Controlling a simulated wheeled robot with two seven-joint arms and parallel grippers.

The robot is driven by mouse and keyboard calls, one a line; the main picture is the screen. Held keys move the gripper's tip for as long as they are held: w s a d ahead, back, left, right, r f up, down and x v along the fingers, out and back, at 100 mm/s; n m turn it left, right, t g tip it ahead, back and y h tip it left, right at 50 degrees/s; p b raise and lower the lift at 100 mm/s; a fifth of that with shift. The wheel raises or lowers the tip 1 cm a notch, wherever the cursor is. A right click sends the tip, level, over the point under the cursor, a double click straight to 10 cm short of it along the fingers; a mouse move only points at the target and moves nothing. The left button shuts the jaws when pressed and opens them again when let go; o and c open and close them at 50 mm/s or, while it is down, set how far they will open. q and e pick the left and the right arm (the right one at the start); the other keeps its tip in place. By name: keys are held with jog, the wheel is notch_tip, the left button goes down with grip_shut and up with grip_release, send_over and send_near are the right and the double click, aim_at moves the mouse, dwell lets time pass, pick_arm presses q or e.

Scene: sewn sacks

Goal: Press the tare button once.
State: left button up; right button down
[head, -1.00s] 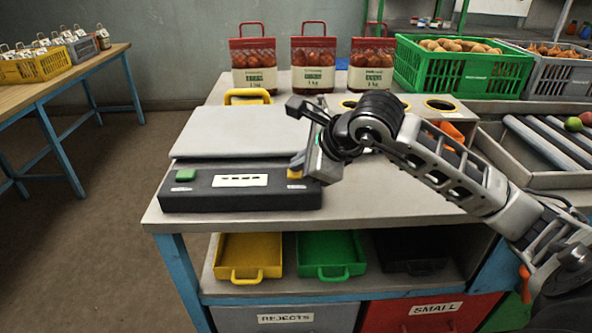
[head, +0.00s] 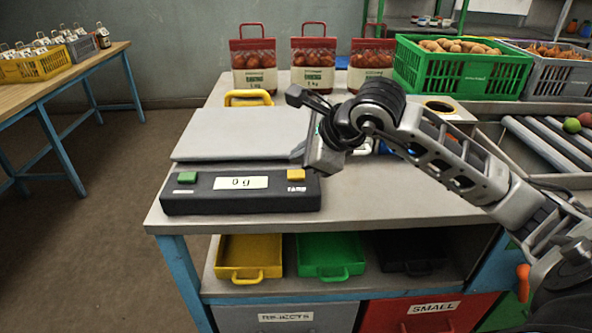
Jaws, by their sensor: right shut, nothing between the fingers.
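The scale (head: 240,203) stands on the bench with a flat grey weighing plate (head: 235,135) behind its dark front panel. The panel has a green button (head: 187,177) at the left and a yellow button (head: 296,175) at the right. The small label below the yellow button seems to read TARE. The lit display (head: 241,183) shows a short reading, perhaps a zero with a unit. My right gripper (head: 303,157) is shut and empty, just above and behind the yellow button, apparently clear of it. The yellow button is fully visible. My left gripper is out of view.
Several red-topped sacks (head: 314,72) stand at the back of the bench. A green crate of potatoes (head: 420,75) and a roller conveyor (head: 545,140) are at the right. Yellow and green trays (head: 330,262) sit on the shelf below.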

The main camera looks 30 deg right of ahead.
aim_at(300, 176)
notch_tip(300, 176, up, 4)
jog(key=shift+r+p, duration=0.15)
jog(key=shift+p, duration=1)
